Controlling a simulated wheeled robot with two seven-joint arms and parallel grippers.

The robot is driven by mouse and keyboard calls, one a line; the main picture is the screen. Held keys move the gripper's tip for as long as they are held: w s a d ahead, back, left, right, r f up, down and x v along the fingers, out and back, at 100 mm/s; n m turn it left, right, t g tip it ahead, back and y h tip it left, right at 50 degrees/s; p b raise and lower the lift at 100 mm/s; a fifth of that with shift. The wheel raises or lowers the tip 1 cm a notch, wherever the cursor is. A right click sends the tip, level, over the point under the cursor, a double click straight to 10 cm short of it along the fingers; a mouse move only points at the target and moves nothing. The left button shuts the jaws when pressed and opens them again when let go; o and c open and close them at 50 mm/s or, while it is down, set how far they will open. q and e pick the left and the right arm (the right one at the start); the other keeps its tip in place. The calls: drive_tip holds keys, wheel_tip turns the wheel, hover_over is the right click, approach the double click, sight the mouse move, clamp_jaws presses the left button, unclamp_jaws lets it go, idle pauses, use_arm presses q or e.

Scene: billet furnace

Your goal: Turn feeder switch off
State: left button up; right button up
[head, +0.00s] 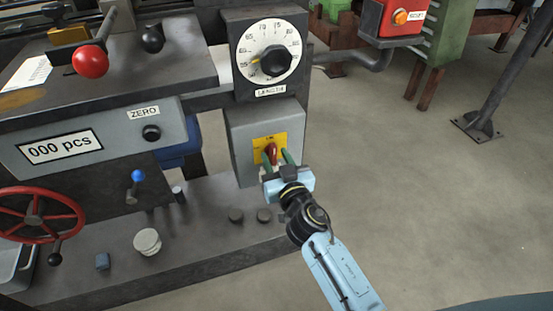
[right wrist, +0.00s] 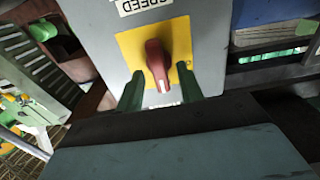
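The feeder switch is a red rotary knob (head: 271,152) on a yellow plate (head: 283,139), on the front of a grey box (head: 239,144). In the right wrist view the knob (right wrist: 158,62) has a white mark at its lower end and leans slightly off vertical. My right gripper (head: 277,159) is at the switch, with its green fingers apart, one on each side of the knob. The right wrist view shows a gap between each finger and the knob. Small lettering on the plate is not legible. My left gripper is not in view.
Above the box is a LENGTH dial (head: 270,56) with a black knob. To the left are a 000 pcs counter (head: 60,147), a red handwheel (head: 38,214), a red ball lever (head: 90,61) and a blue-tipped lever (head: 138,176).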

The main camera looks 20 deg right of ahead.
clamp_jaws()
